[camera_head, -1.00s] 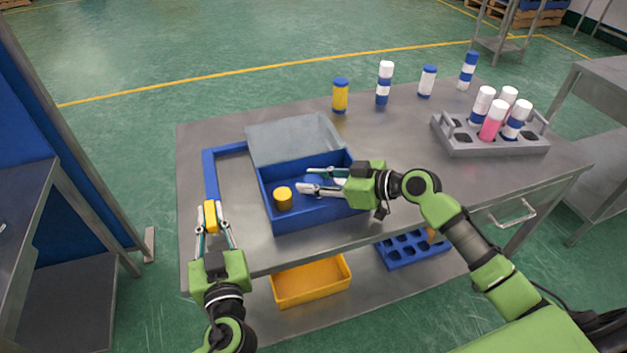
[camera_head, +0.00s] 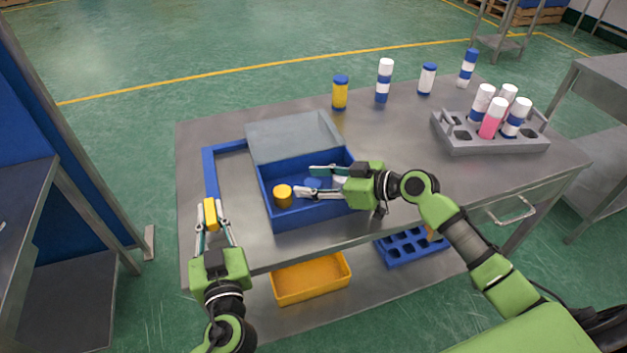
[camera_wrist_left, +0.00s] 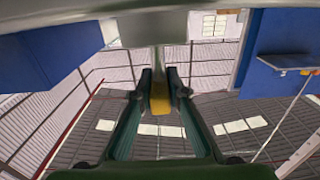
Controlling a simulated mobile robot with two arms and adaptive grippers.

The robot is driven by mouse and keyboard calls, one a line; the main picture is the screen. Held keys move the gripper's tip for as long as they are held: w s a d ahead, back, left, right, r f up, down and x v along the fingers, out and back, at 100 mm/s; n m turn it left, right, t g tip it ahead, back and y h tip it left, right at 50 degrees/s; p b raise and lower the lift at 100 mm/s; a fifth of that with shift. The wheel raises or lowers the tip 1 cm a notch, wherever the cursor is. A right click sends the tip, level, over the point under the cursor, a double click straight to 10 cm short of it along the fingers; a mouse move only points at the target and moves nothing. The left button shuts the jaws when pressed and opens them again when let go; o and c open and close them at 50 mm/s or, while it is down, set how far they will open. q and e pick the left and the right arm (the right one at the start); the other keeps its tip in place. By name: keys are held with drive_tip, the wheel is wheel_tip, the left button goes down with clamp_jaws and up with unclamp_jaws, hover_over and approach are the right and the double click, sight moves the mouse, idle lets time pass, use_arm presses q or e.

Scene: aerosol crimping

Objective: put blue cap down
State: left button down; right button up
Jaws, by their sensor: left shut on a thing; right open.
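The blue cap (camera_head: 312,184) lies inside the blue box (camera_head: 310,215), partly hidden by my right gripper. My right gripper (camera_head: 304,181) is open, reaching into the box from the right, with its fingers on either side of the cap. I cannot tell whether they touch it. My left gripper (camera_head: 205,225) is shut on a yellow piece (camera_head: 210,213) at the near end of a blue L-shaped bar (camera_head: 210,175), left of the box. The yellow piece also shows between the fingers in the left wrist view (camera_wrist_left: 160,100).
A yellow cap (camera_head: 283,196) is in the box, whose grey lid (camera_head: 293,139) is raised behind it. Several cans stand at the back, including a yellow one (camera_head: 340,93). A grey rack (camera_head: 490,145) holds cans at right. An orange bin (camera_head: 312,280) sits below the tabletop.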

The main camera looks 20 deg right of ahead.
use_arm(q)
drive_tip(key=shift+s+f, duration=0.1)
drive_tip(key=shift+f, duration=0.35)
use_arm(e)
drive_tip(key=shift+s+f, duration=0.1)
drive_tip(key=shift+f, duration=0.2)
drive_tip(key=shift+r, duration=0.2)
drive_tip(key=v, duration=0.8)
drive_tip(key=r+v, duration=0.1)
drive_tip(key=v, duration=0.3)
drive_tip(key=shift+d+r, duration=0.1)
use_arm(q)
drive_tip(key=c, duration=1.9)
unclamp_jaws()
drive_tip(key=shift+r, duration=0.3)
drive_tip(key=s, duration=1.2)
drive_tip(key=shift+w, duration=0.1)
